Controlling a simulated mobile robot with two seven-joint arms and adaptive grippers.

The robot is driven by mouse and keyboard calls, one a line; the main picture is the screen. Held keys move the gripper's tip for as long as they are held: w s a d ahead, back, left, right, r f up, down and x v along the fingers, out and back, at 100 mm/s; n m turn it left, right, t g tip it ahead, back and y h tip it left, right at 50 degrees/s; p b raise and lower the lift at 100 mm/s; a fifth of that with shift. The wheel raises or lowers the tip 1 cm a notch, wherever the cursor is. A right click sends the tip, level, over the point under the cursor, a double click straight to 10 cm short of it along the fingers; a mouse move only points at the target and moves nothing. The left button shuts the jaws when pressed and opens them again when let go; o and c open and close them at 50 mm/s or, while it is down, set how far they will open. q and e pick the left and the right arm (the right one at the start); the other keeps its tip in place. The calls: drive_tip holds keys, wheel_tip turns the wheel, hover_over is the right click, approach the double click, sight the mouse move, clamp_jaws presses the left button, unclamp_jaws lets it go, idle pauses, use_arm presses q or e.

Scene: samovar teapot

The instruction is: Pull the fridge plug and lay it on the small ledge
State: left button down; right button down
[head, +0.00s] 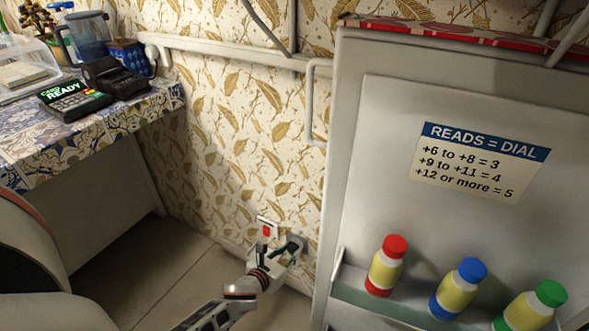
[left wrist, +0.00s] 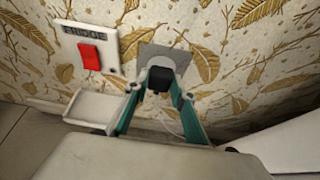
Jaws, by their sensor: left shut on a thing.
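My left gripper (head: 279,247) is low at the wall, beside the fridge (head: 330,180). In the left wrist view its green-sided fingers (left wrist: 158,100) are shut on the black fridge plug (left wrist: 160,78). The plug is in front of the grey socket plate (left wrist: 205,65); I cannot tell how far it sits in. A thin pale cord shows below it. The small white ledge (left wrist: 100,106) is left of the fingers, under the labelled switch plate with a red rocker (left wrist: 89,55), and looks empty. The switch (head: 267,229) also shows in the head view. My right gripper is not in view.
The fridge door has a shelf with red-, blue- and green-capped bottles (head: 458,288). A tiled counter (head: 110,125) with a card terminal (head: 75,98) stands at the left. A pale rail (head: 230,50) runs along the wall. The floor between is clear.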

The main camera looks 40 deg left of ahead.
use_arm(q)
drive_tip(key=shift+s+d, duration=0.25)
drive_tip(key=shift+s, duration=0.85)
drive_tip(key=shift+s+d, duration=0.25)
drive_tip(key=shift+s, duration=0.85)
drive_tip(key=shift+s, duration=0.1)
drive_tip(key=shift+s, duration=0.1)
drive_tip(key=shift+s+a+f+b, duration=0.25)
drive_tip(key=shift+s+a, duration=0.1)
drive_tip(key=shift+s, duration=0.25)
drive_tip(key=shift+s+a+f+b, duration=0.15)
drive_tip(key=shift+s+a+f, duration=0.15)
drive_tip(key=shift+s, duration=0.3)
drive_tip(key=shift+s+a+f+b, duration=0.2)
drive_tip(key=shift+s+a, duration=0.2)
drive_tip(key=shift+s, duration=0.2)
drive_tip(key=shift+a, duration=0.1)
drive_tip(key=s+a+f, duration=0.2)
drive_tip(key=a+f, duration=0.2)
drive_tip(key=a, duration=0.4)
idle(1.0)
drive_tip(key=shift+w+a, duration=0.1)
drive_tip(key=shift+w, duration=0.1)
